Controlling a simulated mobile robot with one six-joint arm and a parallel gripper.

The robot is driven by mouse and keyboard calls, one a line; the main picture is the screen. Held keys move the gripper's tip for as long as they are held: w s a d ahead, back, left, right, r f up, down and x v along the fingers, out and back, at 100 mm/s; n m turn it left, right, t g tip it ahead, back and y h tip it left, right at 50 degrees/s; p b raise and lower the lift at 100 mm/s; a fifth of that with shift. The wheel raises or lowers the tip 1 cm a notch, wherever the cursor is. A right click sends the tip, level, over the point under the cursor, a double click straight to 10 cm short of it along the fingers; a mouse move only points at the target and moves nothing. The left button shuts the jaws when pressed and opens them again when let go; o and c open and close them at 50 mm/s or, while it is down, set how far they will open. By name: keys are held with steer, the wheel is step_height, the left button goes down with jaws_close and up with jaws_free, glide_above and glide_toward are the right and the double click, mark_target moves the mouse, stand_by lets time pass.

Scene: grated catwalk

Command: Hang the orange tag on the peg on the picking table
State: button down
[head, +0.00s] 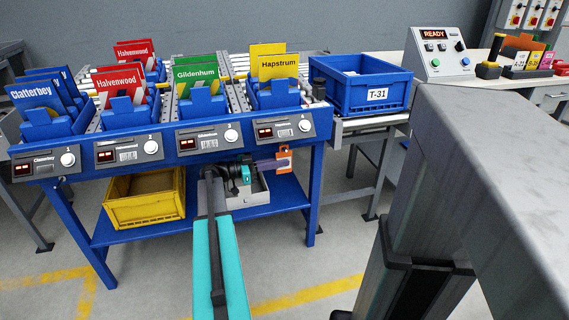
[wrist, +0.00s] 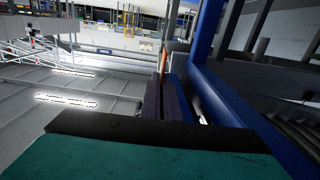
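The orange tag (head: 284,160) is at the tip of my gripper (head: 272,165), in front of the blue picking table (head: 317,175), just below its front panel near the right corner. In the wrist view my two dark purple fingers (wrist: 165,98) are close together, and the tag (wrist: 163,61) shows as a thin upright orange edge at their tips. My gripper appears shut on the tag. I cannot make out the peg clearly; it may be hidden by the tag. I cannot tell whether the tag touches the table.
The table holds blue bins with red, green, yellow and blue cards. A blue tote marked T-31 (head: 362,85) stands to the right. A control box reading READY (head: 437,53) stands at back right.

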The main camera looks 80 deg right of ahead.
steer(key=shift+w+r+b, duration=0.1)
steer(key=shift+r+b, duration=0.2)
steer(key=shift+r, duration=0.05)
stand_by(0.3)
steer(key=shift+s+a+b, duration=0.35)
steer(key=shift+a+b, duration=0.15)
steer(key=shift+a, duration=0.25)
stand_by(0.4)
steer(key=shift+s+a+r, duration=0.2)
steer(key=shift+a+r, duration=0.05)
steer(key=shift+a, duration=0.25)
steer(key=shift+s+a+r, duration=0.2)
steer(key=shift+a, duration=0.25)
stand_by(0.8)
steer(key=shift+s+a+b, duration=0.3)
steer(key=shift+a+b, duration=0.1)
steer(key=shift+a, duration=0.3)
steer(key=shift+s+a+b, duration=0.35)
steer(key=shift+a, duration=0.3)
steer(key=shift+s+a+b, duration=0.3)
steer(key=shift+a+b, duration=0.1)
steer(key=shift+a, duration=0.3)
stand_by(0.7)
steer(key=shift+s, duration=0.1)
stand_by(0.4)
